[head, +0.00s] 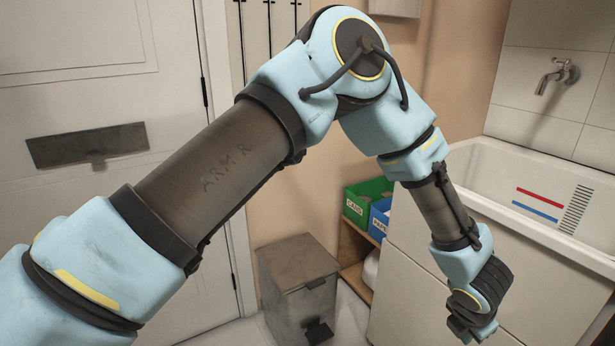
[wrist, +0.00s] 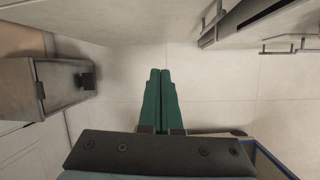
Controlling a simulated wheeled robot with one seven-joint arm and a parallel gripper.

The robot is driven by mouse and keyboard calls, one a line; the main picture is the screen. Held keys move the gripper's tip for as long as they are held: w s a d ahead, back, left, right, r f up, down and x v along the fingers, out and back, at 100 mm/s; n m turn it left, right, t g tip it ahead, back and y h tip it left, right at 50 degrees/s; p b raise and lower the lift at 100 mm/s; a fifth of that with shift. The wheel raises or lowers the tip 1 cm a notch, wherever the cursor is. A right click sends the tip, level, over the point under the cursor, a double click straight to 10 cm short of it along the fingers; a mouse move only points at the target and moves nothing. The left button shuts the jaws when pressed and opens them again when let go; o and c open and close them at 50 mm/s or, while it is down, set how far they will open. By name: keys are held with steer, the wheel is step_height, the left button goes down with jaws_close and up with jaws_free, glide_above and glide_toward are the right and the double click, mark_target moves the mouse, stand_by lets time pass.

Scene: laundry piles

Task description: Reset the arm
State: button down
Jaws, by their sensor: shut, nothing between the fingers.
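My arm crosses the head view from the lower left, bends at the top and comes down on the right. Its end, at the lower right, hangs in front of the white cabinet front below the sink; the fingers are not clear there. In the wrist view my gripper (wrist: 160,74) shows two green fingers lying side by side, shut with nothing between them. They point over the bare pale floor (wrist: 215,95), apart from anything around.
A grey pedal bin (head: 298,285) stands near the door (head: 75,190); the bin also shows in the wrist view (wrist: 62,85). A green box (head: 366,200) and a blue box (head: 379,217) sit on a shelf. The sink (head: 540,190) is at the right, under a tap (head: 556,76).

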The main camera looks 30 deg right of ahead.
steer(key=w+a+r+m+p, duration=0.15)
steer(key=w+r, duration=0.25)
steer(key=w, duration=0.4)
steer(key=w+a+r+m+t+h, duration=0.1)
steer(key=w+a+r+m, duration=0.15)
steer(key=w, duration=0.55)
steer(key=w+a+r+m, duration=0.1)
steer(key=w+r+m, duration=0.1)
steer(key=w+r, duration=0.4)
steer(key=w+a+r+m+p, duration=0.2)
steer(key=w+a+r+m, duration=0.25)
steer(key=w+a, duration=0.8)
steer(key=w+a+r+m+t+y+p, duration=0.1)
steer(key=w+a+r+m, duration=0.15)
steer(key=a, duration=0.85)
steer(key=w+a+r+m+y+p, duration=0.15)
steer(key=w+a+r, duration=0.25)
steer(key=a, duration=0.7)
steer(key=s+a+r+m+y, duration=0.1)
steer(key=s+a, duration=0.1)
steer(key=a, duration=0.6)
steer(key=s+a+r+m+y, duration=0.1)
steer(key=s+a, duration=0.2)
steer(key=a, duration=0.6)
steer(key=shift+r+g+y, duration=0.35)
steer(key=shift+r+g, duration=0.05)
